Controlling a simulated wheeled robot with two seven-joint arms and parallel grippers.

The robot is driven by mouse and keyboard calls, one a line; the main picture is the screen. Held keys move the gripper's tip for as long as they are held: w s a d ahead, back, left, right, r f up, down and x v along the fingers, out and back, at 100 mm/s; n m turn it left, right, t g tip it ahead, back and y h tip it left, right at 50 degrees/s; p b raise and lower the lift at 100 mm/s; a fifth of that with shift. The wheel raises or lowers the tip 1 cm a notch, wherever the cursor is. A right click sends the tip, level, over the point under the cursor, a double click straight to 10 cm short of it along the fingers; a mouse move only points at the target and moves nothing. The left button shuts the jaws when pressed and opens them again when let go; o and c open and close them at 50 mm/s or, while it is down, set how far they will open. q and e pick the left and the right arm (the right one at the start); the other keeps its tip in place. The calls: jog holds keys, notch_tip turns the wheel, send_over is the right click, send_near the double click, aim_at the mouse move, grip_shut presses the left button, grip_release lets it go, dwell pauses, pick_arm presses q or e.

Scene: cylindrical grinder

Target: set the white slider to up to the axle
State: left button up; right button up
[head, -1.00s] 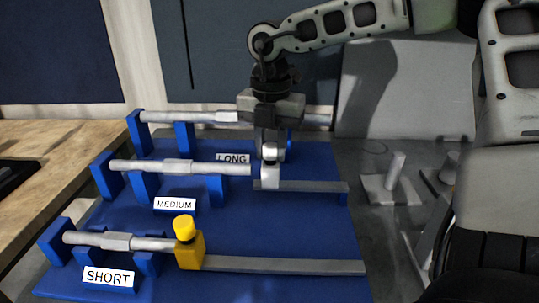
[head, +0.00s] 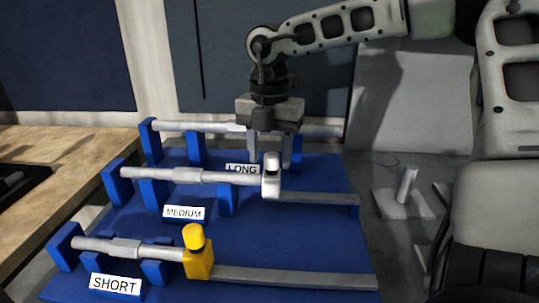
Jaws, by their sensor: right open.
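The white slider (head: 271,182) stands on its grey rail (head: 318,198) in the middle row. Its left face appears to meet the right end of the grey medium axle (head: 190,175). My right gripper (head: 270,153) hangs above and behind the white slider, with its two fingers apart and nothing between them. Its fingers reach down near the LONG label and look clear of the slider. My left gripper is not in view.
The yellow slider (head: 199,262) sits by the short axle (head: 125,248) in the front row. The long axle (head: 190,127) lies at the back, partly behind my right gripper. The blue board (head: 285,240) is clear between the rails. A grey stand (head: 405,190) is at the right.

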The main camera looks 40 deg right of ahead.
notch_tip(320, 180, up, 15)
jog(key=p, duration=0.1)
jog(key=shift+s, duration=0.1)
dwell(0.7)
